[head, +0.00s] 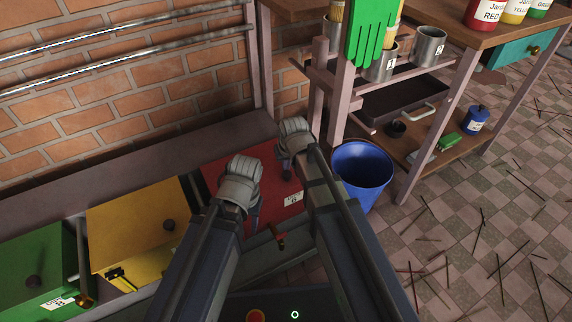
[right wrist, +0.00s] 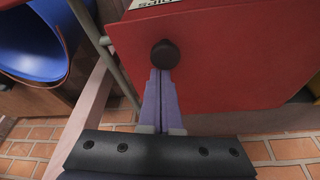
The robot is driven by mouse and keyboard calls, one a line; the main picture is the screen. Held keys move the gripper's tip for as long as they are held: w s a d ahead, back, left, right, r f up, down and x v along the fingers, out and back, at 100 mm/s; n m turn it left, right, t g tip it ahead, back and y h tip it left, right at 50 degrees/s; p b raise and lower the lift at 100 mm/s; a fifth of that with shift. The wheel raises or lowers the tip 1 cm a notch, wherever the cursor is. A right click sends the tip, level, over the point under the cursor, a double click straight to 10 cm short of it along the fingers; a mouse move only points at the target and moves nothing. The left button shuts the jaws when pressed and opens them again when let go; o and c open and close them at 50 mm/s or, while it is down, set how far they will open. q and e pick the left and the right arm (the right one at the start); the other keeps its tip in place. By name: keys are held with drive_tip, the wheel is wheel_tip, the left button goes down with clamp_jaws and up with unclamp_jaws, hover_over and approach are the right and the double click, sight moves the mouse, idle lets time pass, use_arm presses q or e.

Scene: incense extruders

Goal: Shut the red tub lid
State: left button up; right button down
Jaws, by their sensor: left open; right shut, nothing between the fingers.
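The red tub lid (head: 225,168) shows in the head view at the back of the row of tubs, partly hidden by my two arms. A white label (head: 293,199) is on its red front area. In the right wrist view the red lid (right wrist: 230,60) fills the upper middle, with a dark round knob (right wrist: 165,54). My right gripper (right wrist: 160,74) is shut and empty, its fingertips close by the knob; I cannot tell if they touch. My left gripper (head: 256,214) is open, over the red tub's left part. Whether the lid is fully down I cannot tell.
A yellow tub lid (head: 130,225) and a green tub lid (head: 30,255) lie to the left. A blue bucket (head: 362,176) stands right of the red tub, by a wooden shelf (head: 405,150). A brick wall (head: 130,85) is behind. Thin sticks litter the floor.

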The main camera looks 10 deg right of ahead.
drive_tip(key=w, duration=0.4)
drive_tip(key=shift+a, duration=0.3)
use_arm(q)
wheel_tip(320, 180, up, 9)
drive_tip(key=p, duration=0.9)
drive_tip(key=shift+a+r, duration=0.15)
drive_tip(key=shift+r, duration=0.05)
use_arm(e)
drive_tip(key=v, duration=1)
drive_tip(key=shift+s, duration=0.25)
